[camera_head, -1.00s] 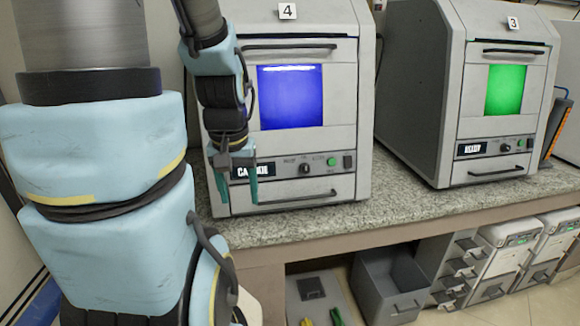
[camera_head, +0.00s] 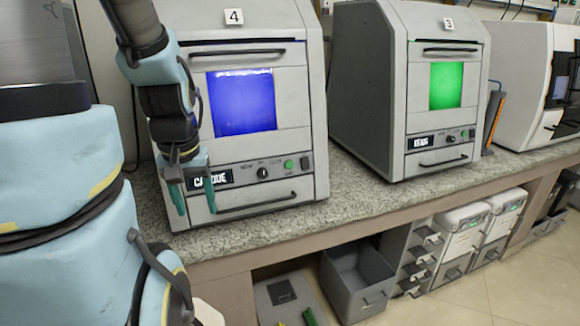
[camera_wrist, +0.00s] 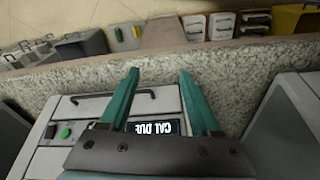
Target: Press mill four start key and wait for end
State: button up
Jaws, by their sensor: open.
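Mill four (camera_head: 240,60) is a grey box with a "4" label on top. Its window (camera_head: 242,102) glows blue, and its small display (camera_head: 209,181) shows white text that seems to read "CAL DUE". The green start key (camera_head: 289,165) is right of a black knob on the front panel; it also shows in the wrist view (camera_wrist: 66,132), left of the fingers. My gripper (camera_head: 194,203) has two teal fingers, open and empty. It is in front of the panel's left end, near the display and left of the green key. In the wrist view the fingers (camera_wrist: 160,88) straddle the display.
Mill three (camera_head: 425,80), with a green window, stands to the right on the granite bench (camera_head: 350,209). A white machine (camera_head: 520,75) is farther right. Below are an open grey bin (camera_head: 355,280) and white drawer units (camera_head: 465,235).

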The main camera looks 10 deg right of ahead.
grip_shut()
dwell(0.3)
dwell(1.2)
